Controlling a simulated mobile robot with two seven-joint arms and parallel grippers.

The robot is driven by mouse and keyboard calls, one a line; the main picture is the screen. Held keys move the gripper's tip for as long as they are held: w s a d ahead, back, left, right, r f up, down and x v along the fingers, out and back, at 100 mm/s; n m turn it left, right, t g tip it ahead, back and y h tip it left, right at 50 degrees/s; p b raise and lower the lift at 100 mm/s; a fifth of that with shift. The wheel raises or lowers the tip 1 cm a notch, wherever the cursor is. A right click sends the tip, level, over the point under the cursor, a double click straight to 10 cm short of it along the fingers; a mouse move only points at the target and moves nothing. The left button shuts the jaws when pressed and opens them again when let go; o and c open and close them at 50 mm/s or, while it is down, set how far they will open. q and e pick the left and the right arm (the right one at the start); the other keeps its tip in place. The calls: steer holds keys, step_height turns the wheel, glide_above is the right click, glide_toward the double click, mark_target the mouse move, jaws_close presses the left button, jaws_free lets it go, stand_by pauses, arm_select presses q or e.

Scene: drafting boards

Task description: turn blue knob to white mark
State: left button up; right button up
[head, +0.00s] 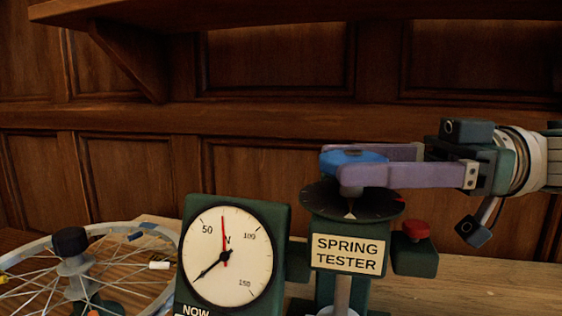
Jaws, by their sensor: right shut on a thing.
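The blue knob (345,158) sits on top of the spring tester (347,254), above a dark round dial plate (382,207) with fine marks. A pale pointed mark (350,212) shows at the front of the plate, and a small red mark shows at its right. My right gripper (345,170) comes in from the right and is shut on the blue knob, one finger in front and one behind. The front finger hides part of the knob and plate. I cannot tell which way the knob points. My left gripper is not in view.
A gauge (230,262) with a white face stands left of the tester, with a black and a red needle. A spoked wheel (90,270) lies at the far left. A red button (416,229) is on the tester's right side. A wooden shelf (300,10) runs overhead.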

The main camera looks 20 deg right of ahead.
steer(key=o, duration=1.2)
steer(key=shift+o, duration=0.2)
steer(key=shift+d, duration=0.15)
steer(key=shift+s+d+f, duration=0.1)
steer(key=shift+d, duration=0.25)
steer(key=b+v, duration=0.2)
steer(key=v, duration=0.7)
steer(key=shift+b, duration=0.35)
steer(key=shift+r, duration=0.25)
